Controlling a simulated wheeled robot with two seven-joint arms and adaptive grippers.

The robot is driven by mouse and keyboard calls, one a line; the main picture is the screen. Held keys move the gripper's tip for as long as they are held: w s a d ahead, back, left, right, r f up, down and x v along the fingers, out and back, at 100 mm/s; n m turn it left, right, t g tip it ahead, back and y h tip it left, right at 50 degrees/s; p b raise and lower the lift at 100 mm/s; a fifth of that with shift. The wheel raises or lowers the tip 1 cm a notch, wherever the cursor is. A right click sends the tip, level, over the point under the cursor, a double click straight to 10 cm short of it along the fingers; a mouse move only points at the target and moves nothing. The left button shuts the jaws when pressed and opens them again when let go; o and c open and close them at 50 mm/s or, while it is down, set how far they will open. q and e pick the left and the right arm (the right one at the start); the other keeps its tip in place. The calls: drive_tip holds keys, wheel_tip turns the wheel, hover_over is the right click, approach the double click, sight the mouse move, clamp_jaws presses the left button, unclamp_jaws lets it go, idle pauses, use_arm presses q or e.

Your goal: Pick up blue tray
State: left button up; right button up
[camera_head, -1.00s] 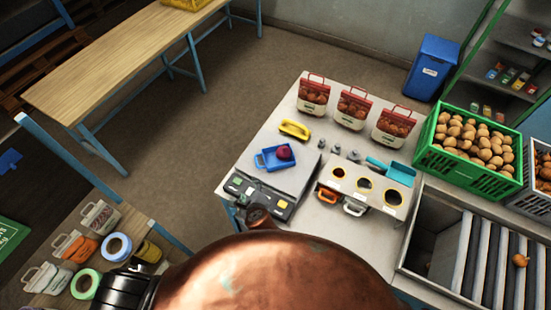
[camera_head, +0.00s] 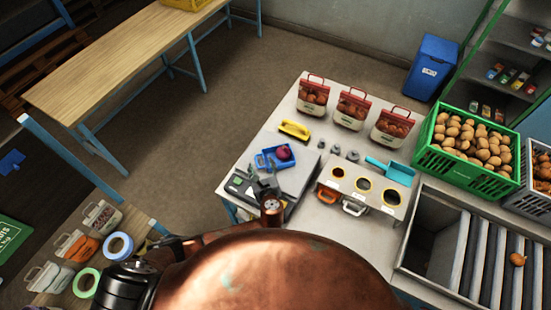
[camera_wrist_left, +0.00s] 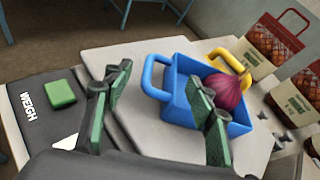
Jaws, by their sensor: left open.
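The blue tray (camera_head: 264,161) sits on the weighing scale's plate (camera_head: 302,180), with a red onion (camera_head: 284,152) inside it. My left gripper (camera_head: 262,182) is open at the near side of the tray, above the scale. In the wrist view its green-padded fingers (camera_wrist_left: 165,98) are spread, one left of the near handle and one in front of the tray. Nothing is held. My right gripper is out of view.
The scale's dark panel (camera_wrist_left: 35,115) lies to the left in the wrist view. Onion bags (camera_head: 352,108) stand behind.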

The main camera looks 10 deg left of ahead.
sight(260, 164)
use_arm(q)
drive_tip(key=x, duration=0.3)
drive_tip(key=shift+w+a+f, duration=0.1)
drive_tip(key=shift+w, duration=0.05)
